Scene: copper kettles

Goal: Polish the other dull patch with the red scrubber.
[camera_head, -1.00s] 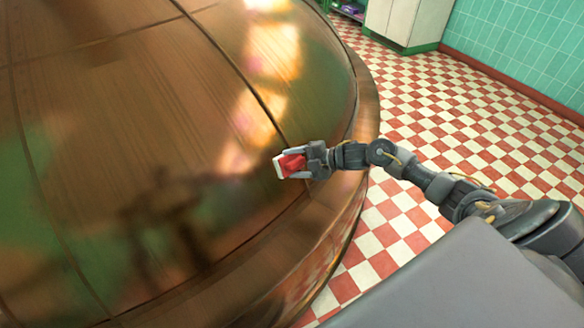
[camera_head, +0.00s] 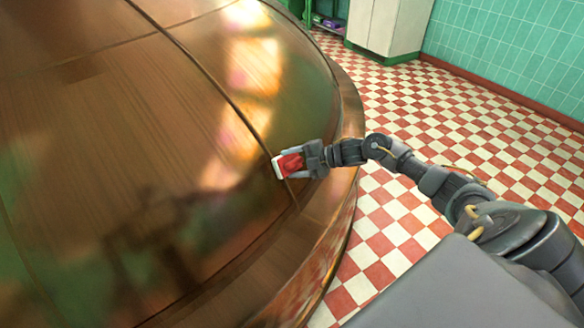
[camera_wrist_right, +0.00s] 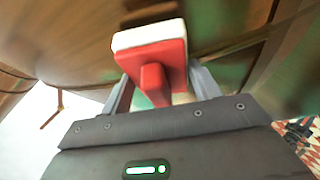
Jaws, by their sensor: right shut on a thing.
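My right gripper (camera_head: 300,161) is shut on the red scrubber (camera_head: 288,164), a red block with a white pad on its outer side. The scrubber also shows in the right wrist view (camera_wrist_right: 165,60), held between the fingers by its red grip. The big copper kettle (camera_head: 110,110) fills the left of the head view. The scrubber is over the kettle's right side, near a dark seam; I cannot tell whether its pad touches the copper. No dull patch stands out clearly among the reflections. My left gripper is out of view.
The kettle's rounded rim (camera_head: 345,120) curves along its right edge. A red and white checkered floor (camera_head: 400,225) is open to the right. A pale cabinet (camera_head: 388,25) and a green tiled wall (camera_head: 510,45) stand at the back.

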